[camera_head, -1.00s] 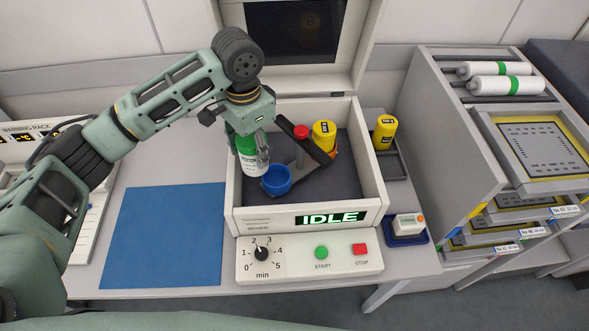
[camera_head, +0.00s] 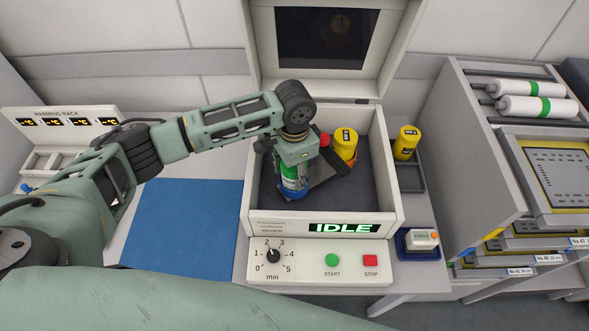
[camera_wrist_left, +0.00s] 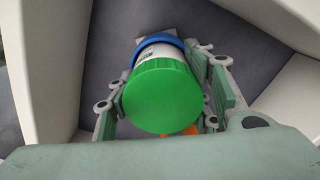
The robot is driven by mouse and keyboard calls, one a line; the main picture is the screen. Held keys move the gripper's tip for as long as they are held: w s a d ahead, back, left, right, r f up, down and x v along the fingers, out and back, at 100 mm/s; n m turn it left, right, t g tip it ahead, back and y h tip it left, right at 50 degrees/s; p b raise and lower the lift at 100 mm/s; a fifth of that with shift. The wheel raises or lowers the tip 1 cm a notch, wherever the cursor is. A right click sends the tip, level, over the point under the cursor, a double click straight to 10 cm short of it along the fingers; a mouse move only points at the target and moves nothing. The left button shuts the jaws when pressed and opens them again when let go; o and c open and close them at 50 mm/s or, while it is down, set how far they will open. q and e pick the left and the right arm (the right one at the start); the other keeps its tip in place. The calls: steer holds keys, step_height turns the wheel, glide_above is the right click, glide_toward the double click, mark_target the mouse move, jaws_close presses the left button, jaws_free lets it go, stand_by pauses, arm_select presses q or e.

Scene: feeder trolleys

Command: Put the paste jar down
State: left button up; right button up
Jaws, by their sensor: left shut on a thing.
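The paste jar, white with a green lid, shows partly under my left gripper (camera_head: 290,168) in the head view. The left wrist view shows its green lid (camera_wrist_left: 160,95) from above, between the two fingers. My left gripper is shut on the jar. The jar's lower end is at the blue cup (camera_head: 291,194) in the open machine box (camera_head: 256,192). In the left wrist view the blue rim (camera_wrist_left: 150,41) surrounds the jar's far end. I cannot tell whether the jar rests on the bottom. My right gripper is not in view.
A yellow jar (camera_head: 345,142) stands in the box beside a red-topped part (camera_head: 324,139), close to my gripper. The box walls surround the arm's end. Another yellow jar (camera_head: 406,141) stands in a dark tray at the right. The blue mat (camera_head: 187,232) is clear.

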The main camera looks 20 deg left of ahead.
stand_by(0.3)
arm_select(q)
steer(key=o, duration=1.4)
steer(key=shift+f, duration=0.1)
steer(key=shift+o, duration=0.2)
step_height(320, 180, up, 11)
steer(key=shift+r+b, duration=0.2)
steer(key=shift+b, duration=0.65)
steer(key=shift+r, duration=0.45)
